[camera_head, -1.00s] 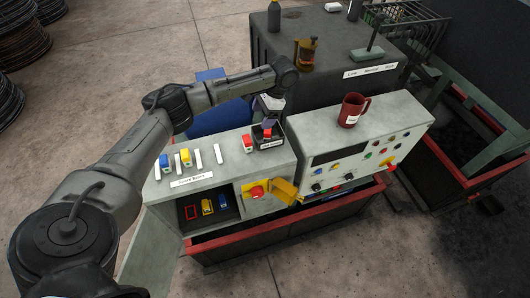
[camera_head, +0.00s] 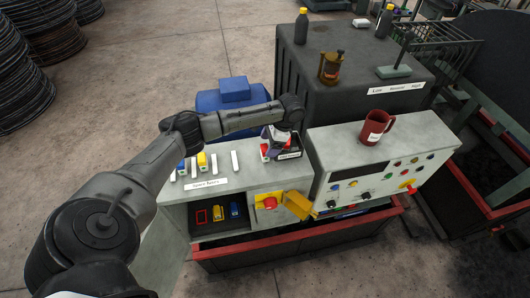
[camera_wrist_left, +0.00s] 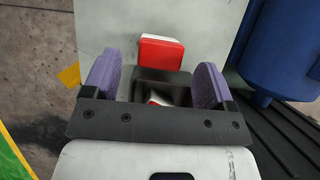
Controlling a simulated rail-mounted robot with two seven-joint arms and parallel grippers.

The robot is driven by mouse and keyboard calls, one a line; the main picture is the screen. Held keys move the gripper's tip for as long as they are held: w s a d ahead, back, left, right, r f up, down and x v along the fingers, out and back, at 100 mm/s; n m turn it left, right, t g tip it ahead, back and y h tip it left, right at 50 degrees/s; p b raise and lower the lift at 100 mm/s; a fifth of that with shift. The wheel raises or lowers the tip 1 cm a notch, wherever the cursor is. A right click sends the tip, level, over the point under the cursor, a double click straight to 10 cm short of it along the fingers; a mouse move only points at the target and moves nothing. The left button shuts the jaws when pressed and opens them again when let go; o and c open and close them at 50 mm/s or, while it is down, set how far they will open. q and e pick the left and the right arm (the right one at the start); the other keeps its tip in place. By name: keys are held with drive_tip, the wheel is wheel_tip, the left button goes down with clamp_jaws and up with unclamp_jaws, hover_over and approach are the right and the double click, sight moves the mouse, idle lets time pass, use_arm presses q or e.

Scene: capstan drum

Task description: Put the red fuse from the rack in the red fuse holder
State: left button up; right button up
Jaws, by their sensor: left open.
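My left gripper (camera_head: 272,142) is open and low over the labelled black tray (camera_head: 290,155) on the console top. A red block with a white part (camera_head: 265,151) shows at the tray's left side, partly covered by the gripper. In the left wrist view the purple fingers (camera_wrist_left: 157,78) stand apart. A red-and-white block (camera_wrist_left: 160,53) lies beyond them, and a second red-and-white piece (camera_wrist_left: 156,97) shows in a dark area between them. The rack holds a blue fuse (camera_head: 182,167) and a yellow fuse (camera_head: 202,161). The red-outlined holder (camera_head: 201,216) looks empty. My right gripper is not visible.
The holder recess also has a yellow fuse (camera_head: 218,213) and a blue fuse (camera_head: 235,210). An open yellow cover (camera_head: 298,205) stands right of a red knob (camera_head: 270,203). A red mug (camera_head: 375,127) stands on the right console.

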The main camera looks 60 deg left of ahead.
sight(266, 147)
use_arm(q)
drive_tip(key=shift+p+x, duration=0.3)
drive_tip(key=shift+x, duration=1.75)
drive_tip(key=shift+c, duration=0.4)
drive_tip(key=c, duration=1)
drive_tip(key=shift+w+r, duration=0.1)
